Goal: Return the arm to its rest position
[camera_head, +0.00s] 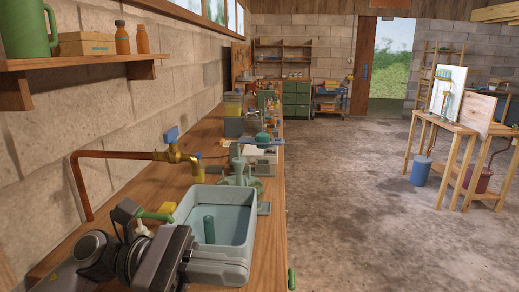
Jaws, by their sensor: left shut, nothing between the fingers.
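My left arm (160,258) comes in from the lower left and lies low over the near end of the wooden workbench (262,268), in front of the basin. My right gripper is not in view.
A grey-blue basin (243,254) holds a green cylinder (209,230). A copper pipe with a brass tap (190,160) rises behind my left gripper. A yellow block (168,208) lies close by. A wall shelf (90,62) overhangs the left.

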